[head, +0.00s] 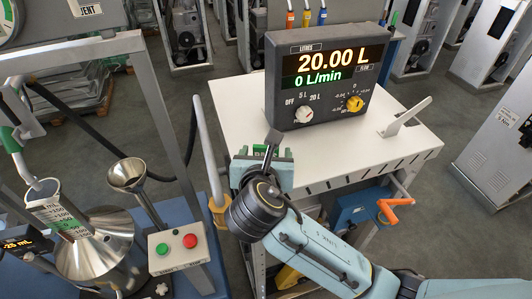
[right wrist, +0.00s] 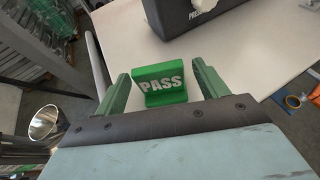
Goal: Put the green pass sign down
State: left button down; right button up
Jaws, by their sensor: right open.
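The green pass sign (right wrist: 164,84), a small block with white PASS lettering, shows in the right wrist view. It appears to stand upright on the white table top (right wrist: 236,52), near the table's left edge. My right gripper (right wrist: 161,72) is open, with one green finger on each side of the sign and a gap visible on both sides. In the head view my right gripper (head: 265,153) is over the table's front left corner. The sign cannot be made out there behind the gripper and wrist. My left gripper is not in view.
A dark display box (head: 327,80) reading 20.00 L stands at the back of the table. A funnel (head: 127,175) and a button box (head: 178,247) are at the left. The table's middle is clear.

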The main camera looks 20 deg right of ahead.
jog(key=v, duration=1.1)
jog(key=shift+s, duration=0.2)
